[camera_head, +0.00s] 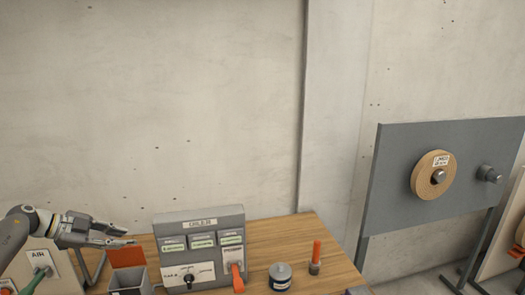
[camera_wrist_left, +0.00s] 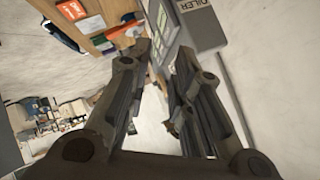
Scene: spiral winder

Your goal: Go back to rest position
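My left gripper (camera_head: 128,235) reaches in from the left in the head view, above the left part of the wooden table (camera_head: 275,243). It is left of the grey oiler box (camera_head: 200,222) and just above an orange panel and a grey bin. In the left wrist view its two fingers (camera_wrist_left: 163,53) stand apart with nothing between them, so it is open and empty. The oiler box also shows beyond the fingertips there (camera_wrist_left: 205,18). My right gripper is in neither view.
An orange panel (camera_head: 127,256) and a grey open bin (camera_head: 130,281) stand close under the left gripper. A grey tin (camera_head: 280,276) and an orange-topped piece (camera_head: 316,255) stand on the table. A grey board (camera_head: 400,165) with a tan roll (camera_head: 428,177) stands at right.

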